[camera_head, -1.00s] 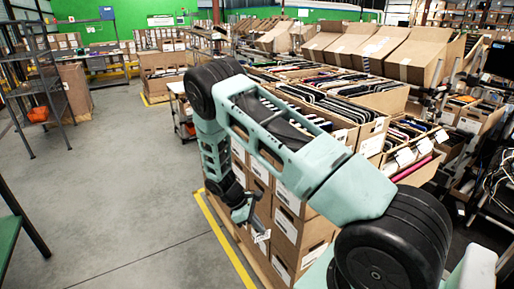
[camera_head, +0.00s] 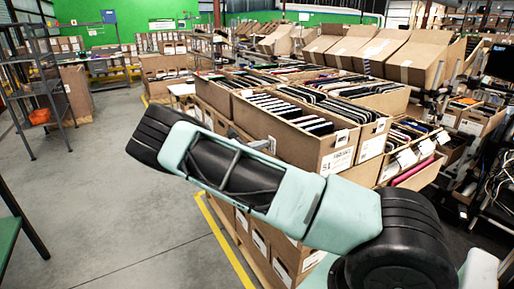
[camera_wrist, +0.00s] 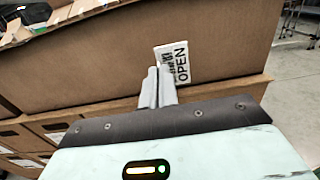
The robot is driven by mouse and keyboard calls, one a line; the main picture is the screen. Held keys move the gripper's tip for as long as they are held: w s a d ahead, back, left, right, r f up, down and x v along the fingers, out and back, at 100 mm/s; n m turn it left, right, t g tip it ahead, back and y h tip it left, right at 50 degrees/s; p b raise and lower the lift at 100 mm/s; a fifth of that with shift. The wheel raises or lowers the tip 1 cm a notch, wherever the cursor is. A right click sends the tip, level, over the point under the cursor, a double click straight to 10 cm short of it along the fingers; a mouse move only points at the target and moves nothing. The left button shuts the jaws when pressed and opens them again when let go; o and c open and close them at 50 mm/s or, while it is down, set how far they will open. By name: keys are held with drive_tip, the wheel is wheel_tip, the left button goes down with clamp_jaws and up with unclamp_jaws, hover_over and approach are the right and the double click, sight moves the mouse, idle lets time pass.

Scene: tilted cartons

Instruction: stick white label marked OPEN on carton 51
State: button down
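The white label marked OPEN (camera_wrist: 178,62) shows in the wrist view with its lettering running upward. My gripper (camera_wrist: 158,80) has its two grey fingers together at the label's lower left edge, apparently pinching it. The label is against or just in front of a brown carton side; I cannot tell whether it touches. In the head view, carton 51 (camera_head: 287,134) is an open carton with its number on a white printed label (camera_head: 337,160), and dark folders inside.
More cartons are stacked below, carrying white labels (camera_head: 261,243). Filled cartons and tilted empty cartons (camera_head: 418,60) stand behind. Free grey floor (camera_head: 130,215) lies to the left, with a shelf rack (camera_head: 35,85) beyond it.

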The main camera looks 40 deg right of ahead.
drive_tip(key=shift+x, duration=2.5)
drive_tip(key=shift+s+d, duration=0.1)
drive_tip(key=shift+d, duration=0.05)
drive_tip(key=c, duration=1.6)
unclamp_jaws()
drive_tip(key=b, duration=0.4)
approach(272, 142)
drive_tip(key=shift+w+d+f+v, duration=0.4)
drive_tip(key=shift+w+v, duration=0.7)
drive_tip(key=shift+v, duration=4.7)
drive_tip(key=shift+a+f, duration=0.1)
drive_tip(key=shift+a, duration=0.05)
drive_tip(key=shift+s, duration=0.1)
